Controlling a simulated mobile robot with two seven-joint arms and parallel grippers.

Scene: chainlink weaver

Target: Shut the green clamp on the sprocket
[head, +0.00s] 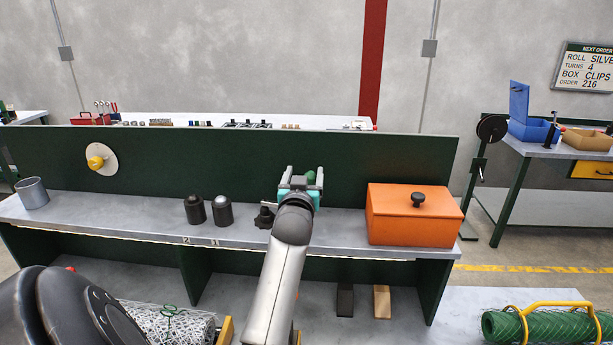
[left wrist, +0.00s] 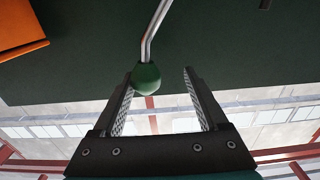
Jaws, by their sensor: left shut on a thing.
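The green clamp shows as a green ball knob (left wrist: 147,78) on a bent metal rod in the left wrist view. In the head view the knob (head: 310,177) shows just beyond my left gripper (head: 301,178), in front of the dark green back panel. The knob lies against the left finger, and a gap shows on the side of the right finger. The rod runs up out of the left wrist view. I cannot make out the sprocket; my gripper and arm hide part of the panel. My right gripper is not in view.
An orange lidded box (head: 405,222) stands on the shelf right of my arm. A dark star-shaped knob (head: 264,217) and two dark cylinders (head: 222,211) stand left of it. A grey cup (head: 32,193) is far left. A disc with a yellow knob (head: 98,162) is on the panel.

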